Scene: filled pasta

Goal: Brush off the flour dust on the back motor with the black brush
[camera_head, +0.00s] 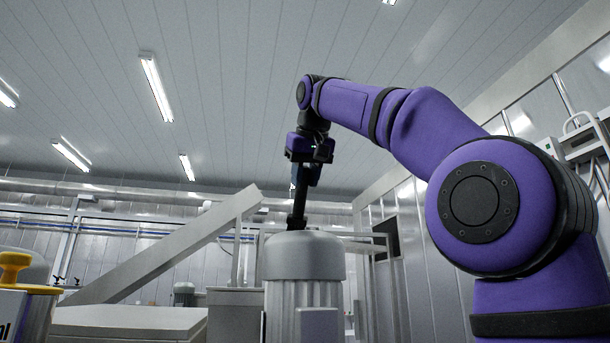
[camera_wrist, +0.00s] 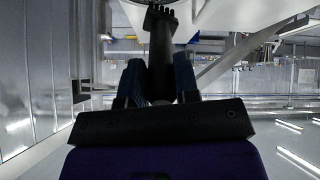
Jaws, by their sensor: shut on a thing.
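My gripper (camera_head: 306,174) is in the middle of the head view, pointing down, with its blue fingers shut on the black brush (camera_head: 297,209). The brush hangs down from the fingers, and its lower end is at the top of a grey ribbed motor (camera_head: 303,258). I cannot tell whether it touches the motor or is just behind its top edge. In the wrist view, the brush (camera_wrist: 161,45) runs between the two fingers (camera_wrist: 160,75), with its bristle end against a pale surface at the top. I cannot make out flour dust on the motor.
A slanted grey beam (camera_head: 170,250) rises to the left of the motor. A smaller motor-like unit (camera_head: 184,294) stands further back. A metal wall and frame stand behind on the right.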

